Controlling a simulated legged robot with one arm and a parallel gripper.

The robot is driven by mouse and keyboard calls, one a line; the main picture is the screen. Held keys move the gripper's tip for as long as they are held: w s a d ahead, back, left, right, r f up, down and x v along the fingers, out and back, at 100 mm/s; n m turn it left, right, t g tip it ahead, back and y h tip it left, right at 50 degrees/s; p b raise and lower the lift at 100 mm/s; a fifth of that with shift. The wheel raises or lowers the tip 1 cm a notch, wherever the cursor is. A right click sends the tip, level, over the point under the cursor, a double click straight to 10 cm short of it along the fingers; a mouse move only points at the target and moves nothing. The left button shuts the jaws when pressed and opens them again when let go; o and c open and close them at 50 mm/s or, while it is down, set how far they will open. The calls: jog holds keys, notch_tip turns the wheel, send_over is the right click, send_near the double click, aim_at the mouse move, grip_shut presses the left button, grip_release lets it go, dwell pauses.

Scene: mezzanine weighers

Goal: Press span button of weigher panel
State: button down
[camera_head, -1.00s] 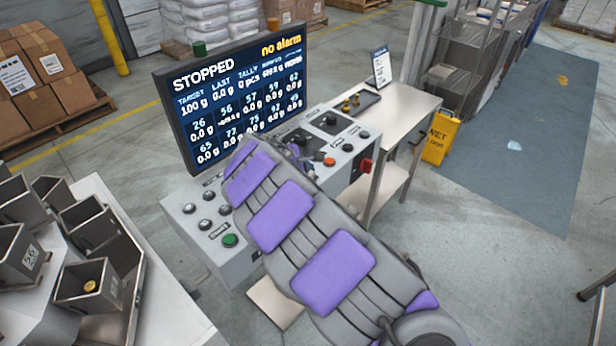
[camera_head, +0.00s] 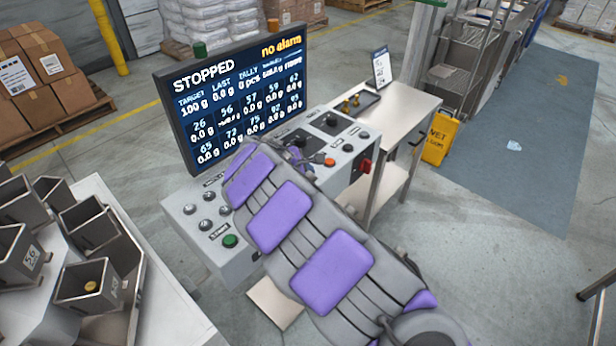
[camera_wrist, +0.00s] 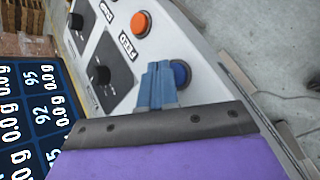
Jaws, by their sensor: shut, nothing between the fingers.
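The weigher panel (camera_head: 255,262) is a light grey console below a dark screen (camera_head: 235,90) that reads STOPPED and "no alarm". In the wrist view its face shows an orange button (camera_wrist: 141,23), a blue button (camera_wrist: 181,72) and two black knobs (camera_wrist: 102,75). My gripper (camera_wrist: 160,70) is shut and empty, its blue-grey fingertips right beside the blue button and partly covering it. I cannot tell whether they touch. No span label is readable; the button's label may be hidden. In the head view my arm covers the middle of the panel.
A green button (camera_head: 230,241) is at the panel's near left and a red switch (camera_head: 365,166) on its right end. A metal table (camera_head: 405,104) with a tray stands behind right. Metal weigh buckets (camera_head: 88,289) fill the lower left. A yellow wet-floor sign (camera_head: 440,138) stands right.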

jog(key=shift+f, duration=0.5)
dwell(0.8)
jog(key=shift+r+p, duration=0.85)
jog(key=shift+r, duration=0.1)
notch_tip(320, 180, up, 5)
jog(key=p, duration=0.4)
dwell(0.9)
